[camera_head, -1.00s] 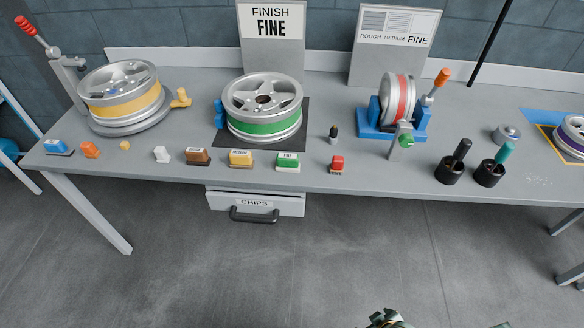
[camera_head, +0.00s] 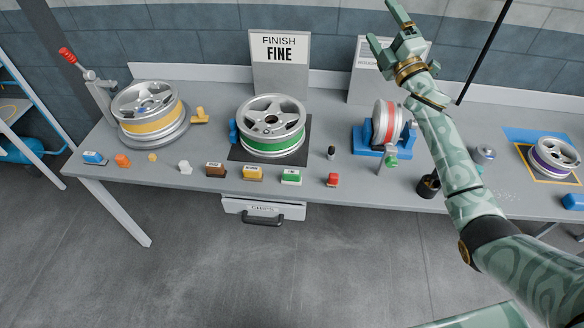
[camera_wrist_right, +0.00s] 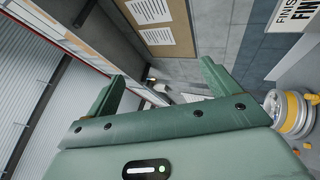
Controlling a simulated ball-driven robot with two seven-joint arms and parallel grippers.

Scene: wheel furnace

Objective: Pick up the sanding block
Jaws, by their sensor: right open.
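Three labelled sanding blocks stand in a row along the table's front edge in the head view: a brown one (camera_head: 215,170), a yellow one (camera_head: 252,173) and a green one (camera_head: 291,177). The green block's label seems to read FINE; the other labels are too small to read surely. My right gripper (camera_head: 386,28) is raised high at the upper right, well away from the blocks, open and empty. Its two spread fingers also show in the right wrist view (camera_wrist_right: 162,85), with nothing between them. My left gripper is not in view.
A FINISH FINE sign (camera_head: 280,62) stands behind a green-banded wheel (camera_head: 271,127). A yellow-banded wheel (camera_head: 148,112) is left, a red-banded wheel (camera_head: 388,123) in a blue stand right. A small red-topped item (camera_head: 332,180) is right of the blocks. A drawer (camera_head: 263,208) hangs below.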

